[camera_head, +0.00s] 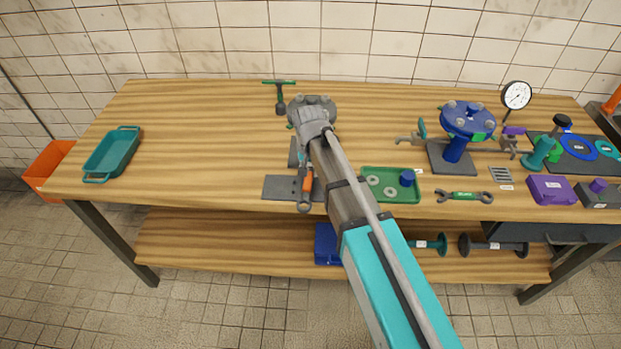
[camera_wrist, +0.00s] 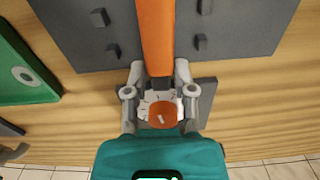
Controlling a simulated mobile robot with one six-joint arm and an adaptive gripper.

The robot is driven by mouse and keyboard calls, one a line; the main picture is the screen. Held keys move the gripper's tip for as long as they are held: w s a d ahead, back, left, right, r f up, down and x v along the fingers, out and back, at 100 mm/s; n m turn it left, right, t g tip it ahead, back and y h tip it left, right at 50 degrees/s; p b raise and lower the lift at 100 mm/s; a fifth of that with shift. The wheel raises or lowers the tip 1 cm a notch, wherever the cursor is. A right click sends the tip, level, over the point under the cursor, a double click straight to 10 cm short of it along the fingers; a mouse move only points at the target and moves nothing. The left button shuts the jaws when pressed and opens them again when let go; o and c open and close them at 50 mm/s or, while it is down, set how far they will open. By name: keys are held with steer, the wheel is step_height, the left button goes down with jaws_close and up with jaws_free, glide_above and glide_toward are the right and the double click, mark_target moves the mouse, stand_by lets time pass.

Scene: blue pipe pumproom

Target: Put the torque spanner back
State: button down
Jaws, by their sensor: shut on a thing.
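My gripper (camera_wrist: 160,82) is shut on the torque spanner. In the wrist view the spanner (camera_wrist: 155,38) has a long orange handle, with a white scale and orange round knob (camera_wrist: 162,114) between my fingers. Its handle runs over a dark grey plate (camera_wrist: 235,22) with small upright pegs on both sides of it. In the head view an orange length of the spanner (camera_head: 307,184) and a grey ring end show over the plate (camera_head: 277,187) near the table's front edge. My arm hides the rest. I cannot tell whether the spanner touches the plate.
A green tray (camera_head: 392,197) with washers and a blue piece lies just right of the plate. Farther right are a double-ended wrench (camera_head: 464,196) and a blue flanged stand (camera_head: 455,150). The table is clear towards the teal tray (camera_head: 113,153) at left.

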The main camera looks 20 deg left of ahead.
steer(key=shift+f+b, duration=0.65)
steer(key=shift+f, duration=0.3)
steer(key=shift+f, duration=0.15)
steer(key=shift+c, duration=2.2)
jaws_free()
step_height(320, 180, up, 12)
steer(key=p, duration=1.2)
